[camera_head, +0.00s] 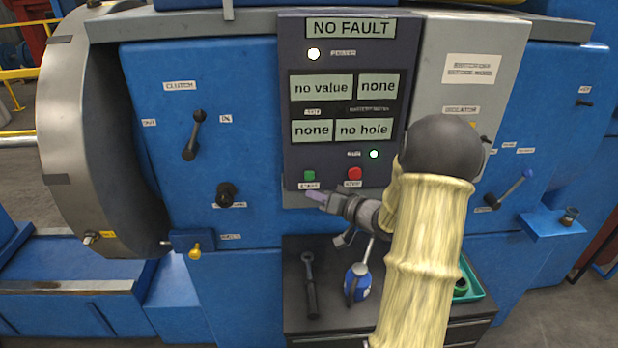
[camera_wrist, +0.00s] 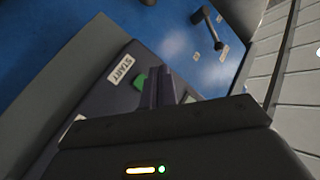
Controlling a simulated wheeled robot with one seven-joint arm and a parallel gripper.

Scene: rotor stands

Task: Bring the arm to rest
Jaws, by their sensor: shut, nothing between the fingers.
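My gripper (camera_head: 316,195) is shut and empty in front of the lower edge of the dark control panel (camera_head: 298,100), just below the green start button (camera_head: 309,176). In the wrist view its closed fingers (camera_wrist: 158,85) point at the panel beside the green button (camera_wrist: 140,82) and the START label. I cannot tell whether the fingertips touch the panel. My arm, in a pale yellow sleeve, reaches up from the bottom of the head view and bends left at the wrist. The red button (camera_head: 354,173) is right of the gripper. The panel's top display reads NO FAULT.
A dark cabinet top (camera_head: 325,318) below carries a wrench-like tool (camera_head: 310,285), a blue-handled tool (camera_head: 358,284) and a green tray (camera_head: 472,280) partly behind my arm. The clutch lever (camera_head: 194,135) and a black knob (camera_head: 228,194) stick out at left. A blue-handled lever (camera_head: 512,188) is at right.

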